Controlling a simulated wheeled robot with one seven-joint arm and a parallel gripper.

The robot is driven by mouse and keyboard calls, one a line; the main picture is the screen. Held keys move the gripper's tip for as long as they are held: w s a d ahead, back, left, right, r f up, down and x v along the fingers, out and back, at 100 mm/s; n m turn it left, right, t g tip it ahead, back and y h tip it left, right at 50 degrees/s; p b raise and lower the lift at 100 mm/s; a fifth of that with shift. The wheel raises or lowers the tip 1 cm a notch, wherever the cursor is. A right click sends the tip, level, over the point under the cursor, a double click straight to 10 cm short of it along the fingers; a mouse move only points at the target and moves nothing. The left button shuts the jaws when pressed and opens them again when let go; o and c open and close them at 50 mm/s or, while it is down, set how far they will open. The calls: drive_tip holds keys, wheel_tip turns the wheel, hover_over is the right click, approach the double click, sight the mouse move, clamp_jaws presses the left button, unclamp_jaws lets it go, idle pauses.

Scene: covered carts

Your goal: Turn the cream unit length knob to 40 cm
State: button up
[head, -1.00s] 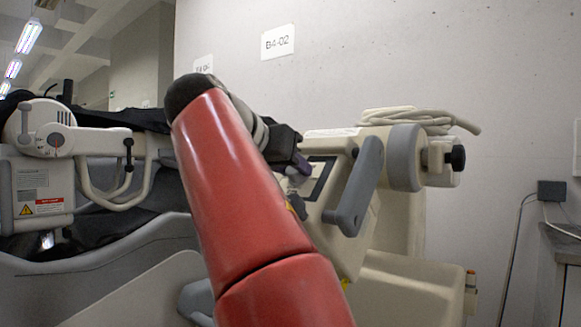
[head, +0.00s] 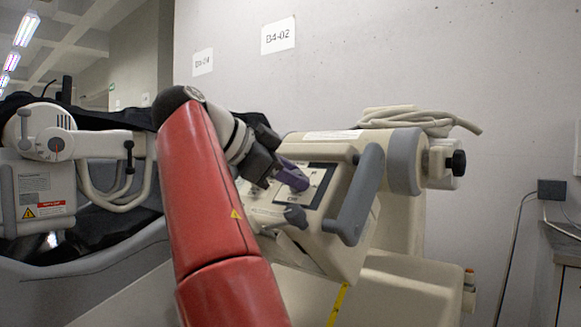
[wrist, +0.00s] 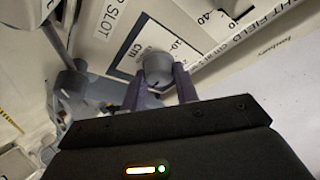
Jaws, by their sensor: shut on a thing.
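The cream unit (head: 335,250) is on the right in the head view, with a dark-bordered white panel on its sloping face. In the wrist view the grey length knob (wrist: 157,66) sits on a panel marked "cm", with "10" and "40" marks partly visible. My gripper (wrist: 158,80) has its two purple fingers on either side of this knob and is shut on it. In the head view my gripper (head: 291,176) is over the upper part of the panel, and its fingers hide the knob there. The knob's pointer and exact setting cannot be read.
A large grey handle (head: 355,198) sticks out just right of the panel. A dark knob (head: 296,215) sits lower on it. A coiled cable (head: 420,120) lies on top of the unit. Another cream device with a dial (head: 45,135) and a dark drape are at left.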

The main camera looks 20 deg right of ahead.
drive_tip(key=shift+m+g, duration=0.4)
drive_tip(key=shift+m, duration=0.3)
drive_tip(key=o, duration=1)
drive_tip(key=shift+p, duration=0.3)
